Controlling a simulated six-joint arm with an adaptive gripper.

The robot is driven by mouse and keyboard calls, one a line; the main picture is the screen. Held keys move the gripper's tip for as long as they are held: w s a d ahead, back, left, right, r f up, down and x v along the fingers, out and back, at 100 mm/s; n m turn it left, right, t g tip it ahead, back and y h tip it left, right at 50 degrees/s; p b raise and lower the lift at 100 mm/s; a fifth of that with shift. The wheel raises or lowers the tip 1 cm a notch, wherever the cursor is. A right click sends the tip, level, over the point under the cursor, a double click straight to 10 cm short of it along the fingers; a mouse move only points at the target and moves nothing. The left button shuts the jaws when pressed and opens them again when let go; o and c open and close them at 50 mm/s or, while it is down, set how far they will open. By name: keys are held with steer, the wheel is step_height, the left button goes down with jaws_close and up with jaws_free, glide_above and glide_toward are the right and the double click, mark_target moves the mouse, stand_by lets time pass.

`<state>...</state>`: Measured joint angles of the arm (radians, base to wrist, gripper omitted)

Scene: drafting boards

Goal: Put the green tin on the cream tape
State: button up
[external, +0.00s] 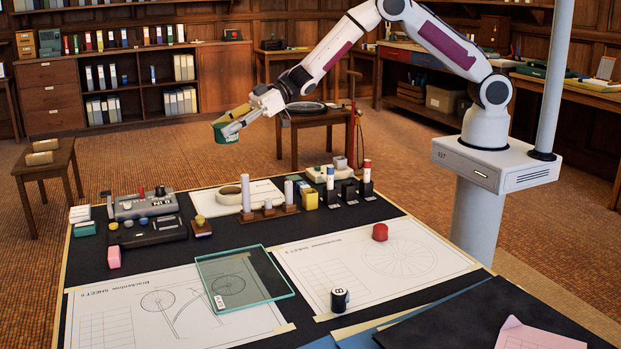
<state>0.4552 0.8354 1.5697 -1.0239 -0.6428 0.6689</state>
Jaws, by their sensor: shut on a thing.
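The green tin (221,136) is held in the air at the end of my gripper (235,123), which is shut on it. It is well above the board and appears tilted. The cream tape (229,195) is a roll lying flat on a white sheet at the back of the black board. In the picture the tin is above the tape and slightly left of it. How far apart they are in depth is hard to tell from this one view.
Upright pegs (246,193) on wooden blocks stand just right of the tape. A yellow block (309,200) and capped markers (367,176) are further right. Dark devices (147,231) sit left. A glass plate (243,278) lies in front.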

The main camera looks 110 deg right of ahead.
glide_above(231, 191)
steer(key=shift+f, duration=2.45)
steer(key=shift+f, duration=0.15)
steer(key=shift+f, duration=3)
steer(key=shift+f, duration=0.1)
steer(key=shift+f, duration=1.8)
steer(key=shift+f, duration=0.1)
steer(key=o, duration=1.2)
